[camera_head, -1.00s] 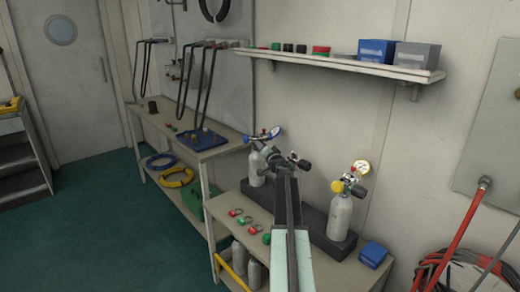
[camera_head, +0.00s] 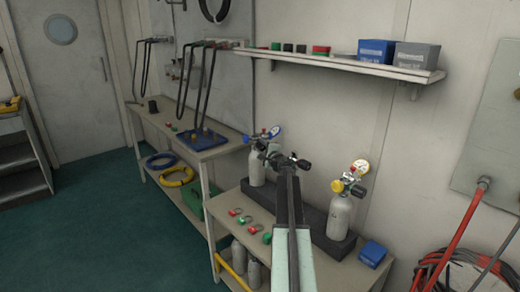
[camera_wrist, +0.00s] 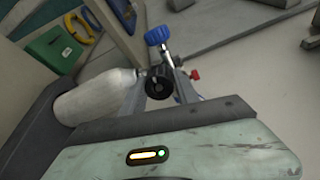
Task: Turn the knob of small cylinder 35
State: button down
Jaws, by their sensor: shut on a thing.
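A pale small cylinder (camera_head: 257,170) with a valve and a blue-rimmed gauge (camera_head: 275,131) stands upright at the left of the dark rack. It also shows in the wrist view (camera_wrist: 95,98), with a round black knob (camera_wrist: 158,84), a blue knob (camera_wrist: 157,36) and a small red part (camera_wrist: 195,74). My gripper (camera_head: 269,151) is at this cylinder's valve; in the wrist view its fingers (camera_wrist: 160,80) are shut on the black knob. A second pale cylinder (camera_head: 340,217) with a yellow knob (camera_head: 337,186) and a gauge stands at the right. I cannot read any cylinder number.
The dark rack (camera_head: 318,238) sits on a bench (camera_head: 225,204) with several small rings in front and a blue box (camera_head: 372,253) at the right. A wall shelf (camera_head: 340,66) with boxes hangs above. Red hoses (camera_head: 465,225) hang at the right. The green floor at the left is clear.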

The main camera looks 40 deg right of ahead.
jog(key=shift+m, duration=1.5)
jog(key=c, duration=0.9)
grip_release()
jog(key=shift+f, duration=0.15)
